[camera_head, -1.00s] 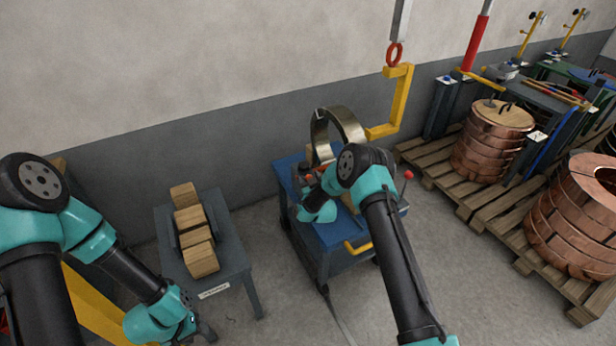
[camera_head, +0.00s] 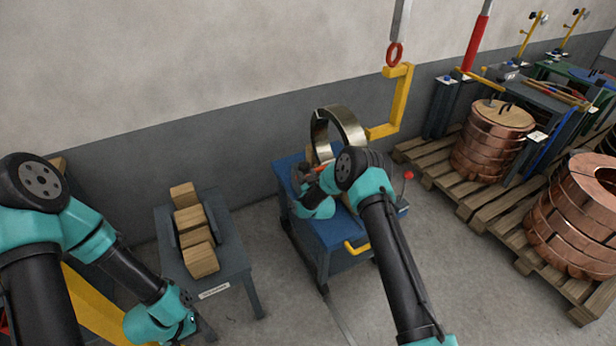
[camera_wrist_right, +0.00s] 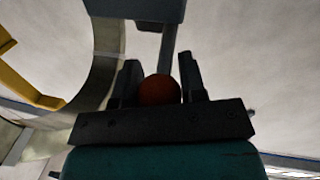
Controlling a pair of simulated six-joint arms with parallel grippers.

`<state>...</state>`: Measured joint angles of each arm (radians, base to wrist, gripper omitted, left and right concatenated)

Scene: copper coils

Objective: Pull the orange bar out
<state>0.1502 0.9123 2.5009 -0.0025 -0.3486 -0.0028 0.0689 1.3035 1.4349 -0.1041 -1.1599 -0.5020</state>
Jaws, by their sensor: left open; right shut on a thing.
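The orange bar shows in the right wrist view as a dark reddish-orange round end (camera_wrist_right: 158,91) between the two fingers of my right gripper (camera_wrist_right: 158,72). My right gripper is shut on it. In the head view a small orange-red piece (camera_head: 318,168) shows beside my right wrist, on the blue cart (camera_head: 335,234), below a metal ring (camera_head: 347,124). My right arm hides most of the bar and the gripper there. My left gripper (camera_head: 206,332) is open and empty at the bottom edge, low in front of the grey table.
A grey table (camera_head: 235,257) with several wooden blocks (camera_head: 189,219) stands left of the cart. A yellow hook (camera_head: 402,103) hangs behind the ring. Copper coils (camera_head: 480,155) stand on pallets (camera_head: 437,178) at the right. Floor is free between table and cart.

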